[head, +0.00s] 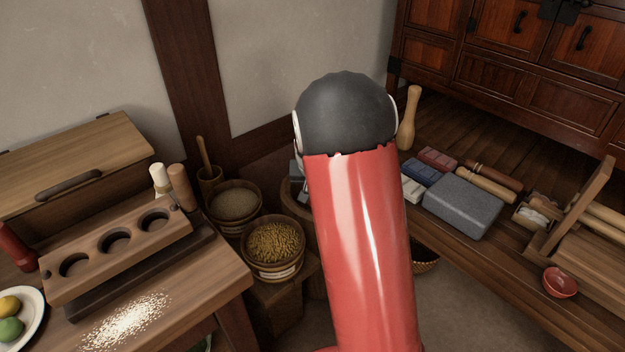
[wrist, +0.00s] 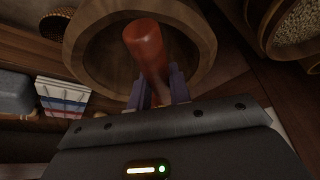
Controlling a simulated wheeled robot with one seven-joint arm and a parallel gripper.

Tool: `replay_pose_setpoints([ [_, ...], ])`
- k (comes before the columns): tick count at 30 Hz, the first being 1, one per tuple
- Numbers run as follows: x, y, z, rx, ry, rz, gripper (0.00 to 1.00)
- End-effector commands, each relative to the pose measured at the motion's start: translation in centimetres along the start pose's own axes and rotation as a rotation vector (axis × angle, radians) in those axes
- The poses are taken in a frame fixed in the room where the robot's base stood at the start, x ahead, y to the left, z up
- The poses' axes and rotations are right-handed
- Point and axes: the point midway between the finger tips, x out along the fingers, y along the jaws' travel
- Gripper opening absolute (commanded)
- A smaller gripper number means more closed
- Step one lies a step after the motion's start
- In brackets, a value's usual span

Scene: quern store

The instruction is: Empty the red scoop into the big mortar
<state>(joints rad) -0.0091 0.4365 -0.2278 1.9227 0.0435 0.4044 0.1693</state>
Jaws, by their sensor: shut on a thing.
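In the wrist view, my gripper (wrist: 158,88) is shut on the red scoop (wrist: 147,48), with one finger on each side of it. The scoop shows as a rounded red-brown shape. It lies in front of the wide round opening of the big wooden mortar (wrist: 78,52). I cannot tell how far it is tilted or whether anything is inside it. In the head view, my own red arm hides the gripper, the scoop and most of the mortar. Only part of the mortar's left rim (head: 289,197) shows beside the arm.
Two grain buckets (head: 262,270) and a small mortar with pestle (head: 208,178) stand left of the big mortar. At the right, a low bench holds a grey stone block (head: 462,207), coloured blocks and a red bowl (head: 560,282). Pale grains (head: 125,321) lie on the left table.

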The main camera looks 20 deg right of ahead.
Motion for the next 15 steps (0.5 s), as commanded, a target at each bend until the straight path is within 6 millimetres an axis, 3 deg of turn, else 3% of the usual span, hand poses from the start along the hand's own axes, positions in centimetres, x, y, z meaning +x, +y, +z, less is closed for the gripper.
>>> replay_pose_setpoints([
  [10,2.4,0.1,1.0,0.001,-0.001,-0.001,0.00],
  [15,2.4,0.2,0.9,0.029,-0.001,-0.055,0.00],
])
